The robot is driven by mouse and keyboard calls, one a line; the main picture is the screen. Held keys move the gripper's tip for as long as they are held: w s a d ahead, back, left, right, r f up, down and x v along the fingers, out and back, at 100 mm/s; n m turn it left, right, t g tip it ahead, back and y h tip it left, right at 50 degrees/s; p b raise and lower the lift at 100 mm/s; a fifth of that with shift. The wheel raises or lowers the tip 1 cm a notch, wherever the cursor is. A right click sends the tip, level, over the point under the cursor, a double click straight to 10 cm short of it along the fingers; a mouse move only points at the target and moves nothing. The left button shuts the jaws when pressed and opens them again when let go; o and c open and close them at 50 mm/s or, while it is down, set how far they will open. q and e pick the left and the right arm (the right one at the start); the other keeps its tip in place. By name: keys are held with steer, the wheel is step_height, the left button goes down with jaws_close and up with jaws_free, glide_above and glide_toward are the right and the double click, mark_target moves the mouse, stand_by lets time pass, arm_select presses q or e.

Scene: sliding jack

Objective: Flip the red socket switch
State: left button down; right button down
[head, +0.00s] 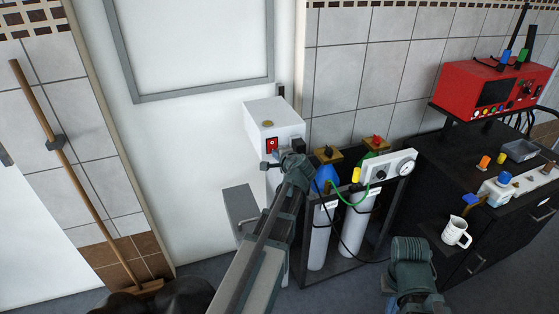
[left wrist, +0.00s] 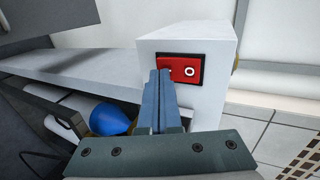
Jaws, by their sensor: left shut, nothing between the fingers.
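The red socket switch (head: 272,145) is on the front face of a white box (head: 270,112) near the white door. In the left wrist view the red rocker (left wrist: 190,71) sits in a black frame, with a white ring mark on its right half. My left gripper (head: 268,160) is shut and empty, close to the box just below the switch. In the left wrist view its fingertips (left wrist: 160,74) overlap the left end of the switch and hide part of it; I cannot tell whether they touch. Part of my right arm shows at the lower right; its fingers cannot be made out.
White cylinders (head: 357,222) in a dark frame stand right of my left arm. A black bench (head: 430,165) at the right holds a red device (head: 492,88) and a white mug (head: 456,231). A broom (head: 80,170) leans on the left wall.

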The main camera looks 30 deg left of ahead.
arm_select(q)
steer(key=shift+w+a, duration=0.1)
steer(key=shift+a, duration=0.05)
steer(key=shift+w+a+f, duration=0.1)
steer(key=shift+w+a, duration=0.05)
stand_by(0.5)
steer(key=shift+r+p, duration=0.75)
steer(key=shift+r, duration=0.1)
